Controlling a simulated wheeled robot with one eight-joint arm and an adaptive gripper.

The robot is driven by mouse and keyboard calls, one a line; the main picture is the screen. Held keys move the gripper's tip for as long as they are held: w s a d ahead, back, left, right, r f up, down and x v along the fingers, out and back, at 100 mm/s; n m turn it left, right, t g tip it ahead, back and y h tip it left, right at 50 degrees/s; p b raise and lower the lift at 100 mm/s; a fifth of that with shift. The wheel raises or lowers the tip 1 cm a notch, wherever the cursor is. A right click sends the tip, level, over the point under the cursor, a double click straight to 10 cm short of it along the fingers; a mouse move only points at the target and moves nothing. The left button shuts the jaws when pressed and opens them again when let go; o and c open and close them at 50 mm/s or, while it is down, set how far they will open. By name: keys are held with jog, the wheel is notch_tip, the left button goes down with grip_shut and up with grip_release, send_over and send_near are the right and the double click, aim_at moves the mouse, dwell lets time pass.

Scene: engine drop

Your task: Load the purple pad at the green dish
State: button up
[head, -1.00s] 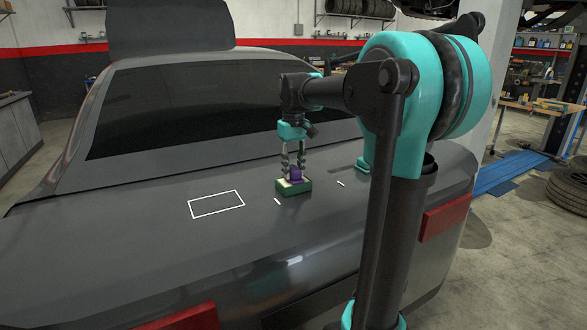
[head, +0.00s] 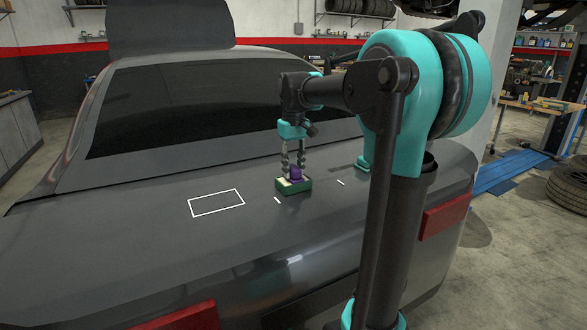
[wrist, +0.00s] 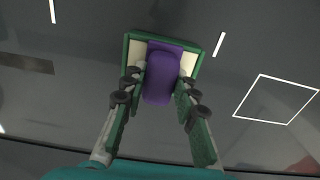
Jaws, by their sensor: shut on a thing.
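The purple pad (head: 296,173) is a small block at the green dish. In the wrist view the purple pad (wrist: 160,78) lies between my two fingers, over the dish's cream inside. The green dish (head: 294,187) is a shallow square tray with a green rim on the car's dark rear deck; its rim also shows in the wrist view (wrist: 210,47). My gripper (head: 293,167) points down over the dish. In the wrist view my gripper (wrist: 160,90) is shut on the pad's sides. The pad hides part of the dish, and its exact contact with the dish floor cannot be told.
A white outlined rectangle (head: 216,204) is marked on the deck left of the dish. Short white marks (head: 278,201) lie on either side of the dish. The sloping rear window (head: 190,105) rises behind.

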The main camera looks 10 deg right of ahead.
aim_at(293, 166)
jog(key=shift+r, duration=3.45)
jog(key=shift+a, duration=0.1)
